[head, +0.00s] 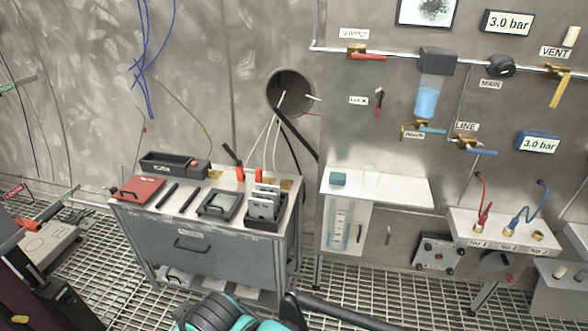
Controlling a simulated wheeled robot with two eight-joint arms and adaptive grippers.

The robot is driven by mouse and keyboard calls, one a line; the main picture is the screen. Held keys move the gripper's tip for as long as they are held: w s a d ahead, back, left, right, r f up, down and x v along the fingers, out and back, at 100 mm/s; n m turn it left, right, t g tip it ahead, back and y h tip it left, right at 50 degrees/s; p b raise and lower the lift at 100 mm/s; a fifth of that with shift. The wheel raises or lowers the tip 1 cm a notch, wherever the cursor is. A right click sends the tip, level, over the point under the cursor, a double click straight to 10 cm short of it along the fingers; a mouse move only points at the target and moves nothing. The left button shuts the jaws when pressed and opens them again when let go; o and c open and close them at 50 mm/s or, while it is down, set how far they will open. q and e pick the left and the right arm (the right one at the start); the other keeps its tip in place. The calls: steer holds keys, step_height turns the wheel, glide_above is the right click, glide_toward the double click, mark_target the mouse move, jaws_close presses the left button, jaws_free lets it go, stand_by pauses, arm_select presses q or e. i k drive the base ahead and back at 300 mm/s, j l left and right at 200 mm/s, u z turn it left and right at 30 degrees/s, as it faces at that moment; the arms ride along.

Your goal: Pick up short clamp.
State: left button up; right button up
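I cannot tell for certain which thing is the short clamp. At the back right of the grey metal cart (180,237) stand two small orange-and-dark pieces (240,173), (259,174), close to pale hoses that come down from the wall hole. A black bar-like piece (231,154) leans beside them. Two short dark rods (168,193), (190,199) lie apart on the cart top. Neither of my grippers can be made out. Teal and black parts of my own body show at the bottom edge.
The cart top also holds a black tray (175,164), a red case (138,188), a dark framed device (219,204) and a black rack with grey plates (264,208). A white shelf (400,190) stands right of the cart. Pale hoses (275,135) hang behind it.

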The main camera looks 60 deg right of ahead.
mark_target(241, 175)
steer(key=z, duration=1.6)
